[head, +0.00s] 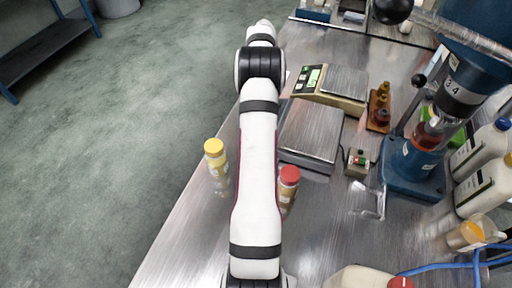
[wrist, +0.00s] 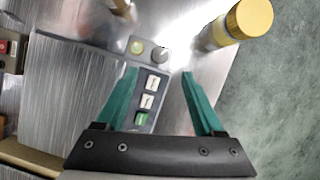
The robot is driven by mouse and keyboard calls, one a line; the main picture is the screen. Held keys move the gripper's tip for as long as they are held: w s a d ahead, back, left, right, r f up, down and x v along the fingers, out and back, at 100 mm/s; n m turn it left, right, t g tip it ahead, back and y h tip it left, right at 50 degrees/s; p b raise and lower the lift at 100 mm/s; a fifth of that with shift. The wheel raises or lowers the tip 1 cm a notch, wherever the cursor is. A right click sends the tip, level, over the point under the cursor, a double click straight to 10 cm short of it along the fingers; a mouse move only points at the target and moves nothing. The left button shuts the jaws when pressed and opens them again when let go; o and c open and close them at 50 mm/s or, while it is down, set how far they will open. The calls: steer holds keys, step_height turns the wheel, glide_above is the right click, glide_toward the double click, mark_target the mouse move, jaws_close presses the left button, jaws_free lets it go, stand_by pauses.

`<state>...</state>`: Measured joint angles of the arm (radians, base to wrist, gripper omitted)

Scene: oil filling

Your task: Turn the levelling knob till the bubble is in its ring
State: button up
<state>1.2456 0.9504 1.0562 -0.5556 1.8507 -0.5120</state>
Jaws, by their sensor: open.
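In the wrist view, a small round yellow-green disc (wrist: 137,47), which looks like the bubble level, sits at the far end of a scale's grey control panel. A dark grey round knob (wrist: 159,54) stands right beside it. The bubble and its ring are too small and blurred to make out. My gripper (wrist: 160,72) has two green fingers, spread apart and empty. In this view the knob and the disc lie just beyond the gap between the fingertips. I cannot tell the height of the fingertips above the panel. In the head view, my arm hides the panel and gripper.
The scale's steel plate (head: 310,130) lies right of my arm. A yellow-capped bottle (head: 216,160) stands left of the arm, and shows close by in the wrist view (wrist: 232,27). A red-capped bottle (head: 288,185), a button box (head: 359,162) and a second scale (head: 328,88) are nearby.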

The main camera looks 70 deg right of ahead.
steer(key=x, duration=0.9)
steer(key=shift+f, duration=0.15)
jaws_close()
